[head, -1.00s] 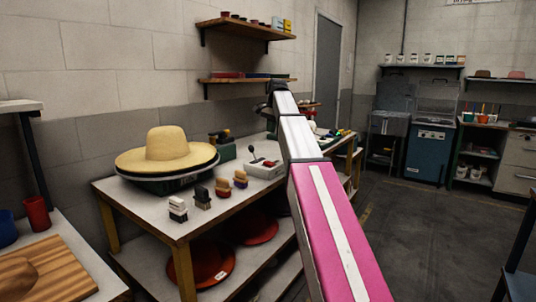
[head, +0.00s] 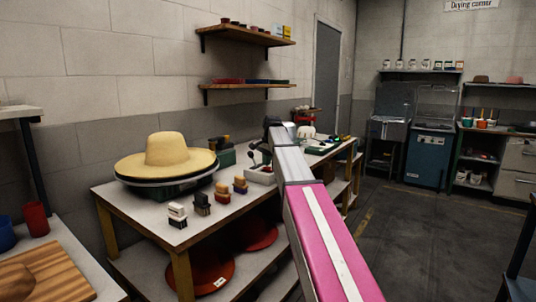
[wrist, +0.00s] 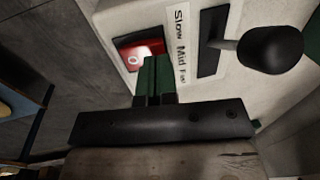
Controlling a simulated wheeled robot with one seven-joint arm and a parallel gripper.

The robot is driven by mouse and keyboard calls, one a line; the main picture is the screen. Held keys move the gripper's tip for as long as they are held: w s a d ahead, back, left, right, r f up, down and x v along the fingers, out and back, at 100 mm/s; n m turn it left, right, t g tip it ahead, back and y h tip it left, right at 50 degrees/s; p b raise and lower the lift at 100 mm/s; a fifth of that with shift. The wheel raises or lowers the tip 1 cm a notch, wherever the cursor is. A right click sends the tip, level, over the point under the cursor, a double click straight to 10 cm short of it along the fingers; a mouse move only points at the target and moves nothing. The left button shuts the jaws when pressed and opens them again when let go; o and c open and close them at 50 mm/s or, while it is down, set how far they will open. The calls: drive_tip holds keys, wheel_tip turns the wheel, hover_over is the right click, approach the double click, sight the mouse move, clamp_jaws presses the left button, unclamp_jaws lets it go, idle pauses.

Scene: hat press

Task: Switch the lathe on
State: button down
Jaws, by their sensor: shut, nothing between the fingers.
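The lathe stands on the workbench, with a straw hat (head: 168,150) on its round top and a dark green base (head: 168,186). A white control box (head: 262,176) stands to its right, partly hidden by my arm in the head view. In the wrist view the box (wrist: 105,14) carries a red rocker switch (wrist: 132,42) with an "O" mark and a pale glow. Beside it is a speed lever with a black knob (wrist: 270,50) and a "Slow Mid Fast" label. My gripper (wrist: 155,72) is shut and empty, its green fingertips right at the switch's edge. I cannot tell whether they touch it.
Several small brushes (head: 202,203) stand at the front of the bench (head: 135,204). Red hats (head: 200,270) lie on its lower shelf. The floor (head: 410,225) at right is clear.

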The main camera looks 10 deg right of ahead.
drive_tip(key=shift+w+f, duration=0.1)
drive_tip(key=shift+f, duration=0.3)
drive_tip(key=shift+a, duration=0.1)
